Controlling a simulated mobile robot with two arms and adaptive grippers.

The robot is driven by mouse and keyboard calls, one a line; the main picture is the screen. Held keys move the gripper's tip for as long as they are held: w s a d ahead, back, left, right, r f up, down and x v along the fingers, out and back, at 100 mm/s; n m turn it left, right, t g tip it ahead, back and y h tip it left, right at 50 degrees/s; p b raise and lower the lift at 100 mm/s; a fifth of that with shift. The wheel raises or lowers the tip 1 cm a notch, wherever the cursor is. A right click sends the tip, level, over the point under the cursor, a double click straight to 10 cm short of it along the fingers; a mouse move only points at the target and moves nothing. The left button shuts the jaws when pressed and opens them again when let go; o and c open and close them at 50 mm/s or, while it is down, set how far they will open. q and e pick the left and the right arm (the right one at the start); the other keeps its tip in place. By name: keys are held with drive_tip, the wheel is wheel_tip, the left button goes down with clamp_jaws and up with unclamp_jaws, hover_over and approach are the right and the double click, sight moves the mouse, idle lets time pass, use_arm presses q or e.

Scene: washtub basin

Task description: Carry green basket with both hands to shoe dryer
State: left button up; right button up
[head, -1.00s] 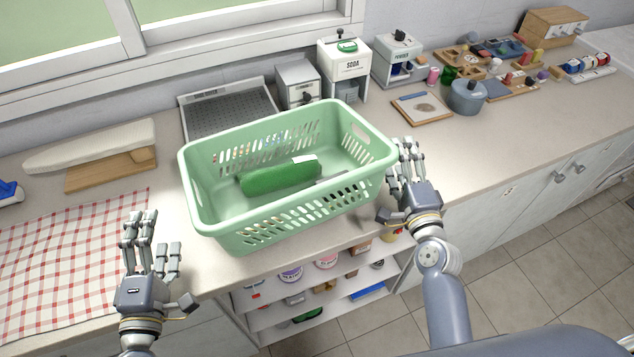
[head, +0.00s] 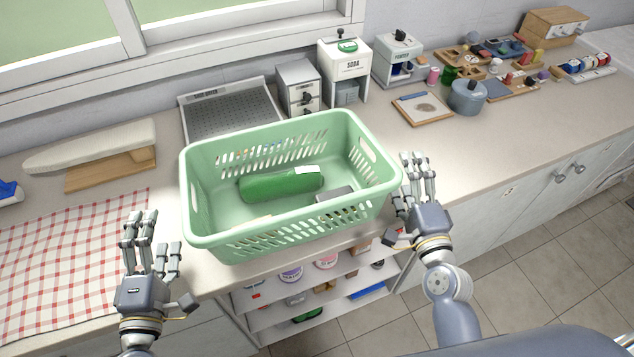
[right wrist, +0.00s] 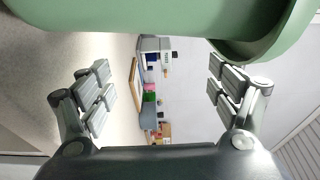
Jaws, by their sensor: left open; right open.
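The green basket (head: 255,244) stands on the counter in the head view, with a dark green rolled item (head: 280,185) and a grey item (head: 334,193) inside. My left gripper (head: 152,243) is open and empty, apart from the basket, in front of and left of its left end. My right gripper (head: 411,185) is open beside the basket's right end; contact is unclear. In the right wrist view the basket (right wrist: 150,18) spans the top, beyond the open fingers (right wrist: 160,85). The shoe dryer (head: 232,109), apparently the grey ribbed tray unit, stands behind the basket, partly hidden by it.
A soda dispenser (head: 345,72) and grey drawer unit (head: 298,85) stand behind the basket. A small ironing board (head: 95,147) and checked cloth (head: 65,260) lie left. A clipboard (head: 421,108) and blue-grey pot (head: 467,97) are right. Open shelves (head: 340,285) lie below the counter.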

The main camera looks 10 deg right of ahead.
drive_tip(key=s, duration=0.7)
drive_tip(key=shift+s, duration=0.25)
